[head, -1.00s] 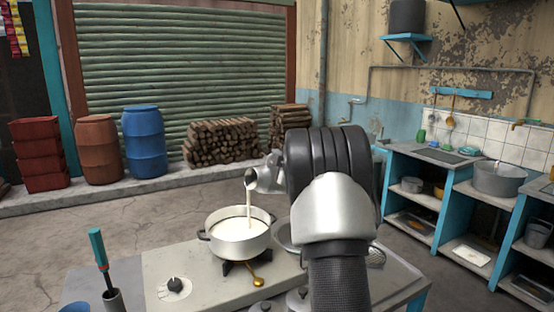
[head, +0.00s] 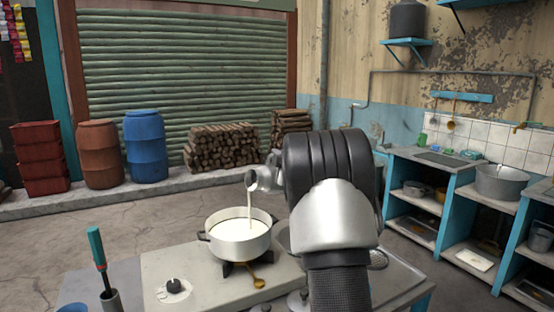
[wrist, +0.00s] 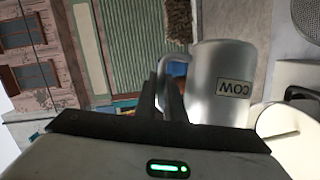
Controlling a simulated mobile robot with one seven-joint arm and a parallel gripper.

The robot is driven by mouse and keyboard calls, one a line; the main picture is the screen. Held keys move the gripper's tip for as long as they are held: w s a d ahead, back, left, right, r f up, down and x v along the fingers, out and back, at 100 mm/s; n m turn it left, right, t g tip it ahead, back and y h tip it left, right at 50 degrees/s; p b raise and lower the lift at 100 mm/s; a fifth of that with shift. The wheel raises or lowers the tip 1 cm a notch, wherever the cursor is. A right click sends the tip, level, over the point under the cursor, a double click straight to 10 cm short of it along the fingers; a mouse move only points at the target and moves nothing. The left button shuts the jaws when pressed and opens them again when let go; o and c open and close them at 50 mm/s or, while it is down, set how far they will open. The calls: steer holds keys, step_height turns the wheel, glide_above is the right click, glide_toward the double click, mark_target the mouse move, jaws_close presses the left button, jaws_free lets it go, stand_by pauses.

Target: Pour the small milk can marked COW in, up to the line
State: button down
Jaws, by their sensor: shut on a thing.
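The small metal milk can (wrist: 222,82) shows its COW label, upside down, in the wrist view. My gripper (wrist: 170,85) is shut on the can's handle. In the head view the can (head: 262,178) is tilted with its mouth to the left, above the pot's right side. A thin white stream of milk (head: 250,208) runs from its mouth into the pot. The white pot (head: 238,246) stands on the stove and holds white milk (head: 236,229). I cannot make out a line inside the pot. My arm hides my gripper in the head view.
The stove top (head: 165,265) has a knob (head: 173,286) at the front. A teal-handled tool (head: 97,248) stands in a holder at the left. Barrels and stacked firewood (head: 222,146) are at the back. A blue shelf counter (head: 440,165) is at the right.

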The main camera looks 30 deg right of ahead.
steer(key=shift+a+r+b, duration=0.2)
steer(key=shift+b, duration=0.4)
steer(key=shift+a+f, duration=0.15)
stand_by(0.7)
